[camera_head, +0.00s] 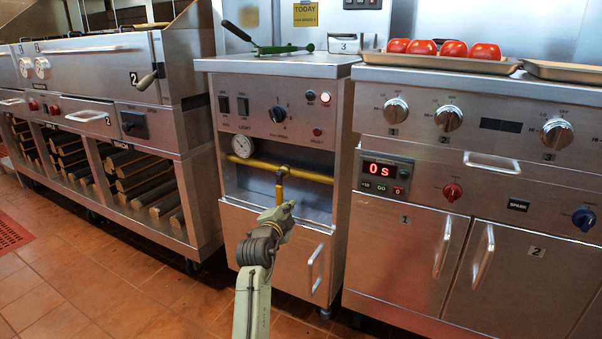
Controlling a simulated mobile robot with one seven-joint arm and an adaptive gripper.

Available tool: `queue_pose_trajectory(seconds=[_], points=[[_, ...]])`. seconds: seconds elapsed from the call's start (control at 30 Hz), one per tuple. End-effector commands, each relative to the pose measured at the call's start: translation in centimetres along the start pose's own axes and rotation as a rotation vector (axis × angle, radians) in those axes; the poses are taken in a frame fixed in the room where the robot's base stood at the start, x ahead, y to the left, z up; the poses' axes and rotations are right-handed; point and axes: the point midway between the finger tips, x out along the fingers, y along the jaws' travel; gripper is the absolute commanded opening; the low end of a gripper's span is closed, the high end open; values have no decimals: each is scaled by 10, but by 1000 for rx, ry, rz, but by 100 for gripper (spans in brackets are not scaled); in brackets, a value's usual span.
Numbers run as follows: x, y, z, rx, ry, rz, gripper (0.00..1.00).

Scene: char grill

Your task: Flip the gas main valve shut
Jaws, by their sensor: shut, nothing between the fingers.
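A yellow gas pipe (308,175) runs across the recess in the middle steel cabinet. A yellow upright piece (280,184), which looks like the gas main valve's lever, hangs down from the pipe, across its line. Its lower end is hidden behind my gripper. A round pressure gauge (242,146) sits at the pipe's left. My gripper (289,206) is shut and empty in front of the recess, just below the upright piece. I cannot tell whether they touch.
The control panel (260,110) with knobs and switches is above the recess, and a door handle (314,270) is below right. A range with a red timer (379,169) stands right. A grill with log racks (140,180) stands left. Tiled floor (90,260) is clear at left.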

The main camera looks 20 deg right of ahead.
Motion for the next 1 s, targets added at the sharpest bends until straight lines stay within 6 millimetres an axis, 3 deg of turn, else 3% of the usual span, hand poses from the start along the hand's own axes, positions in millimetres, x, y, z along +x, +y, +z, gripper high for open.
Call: queue_pose_trajectory(seconds=[0.47,1.0], points=[[-1,-5,-2,0,0,-1,0],[-10,-82,-43,2,1,-2,0]])
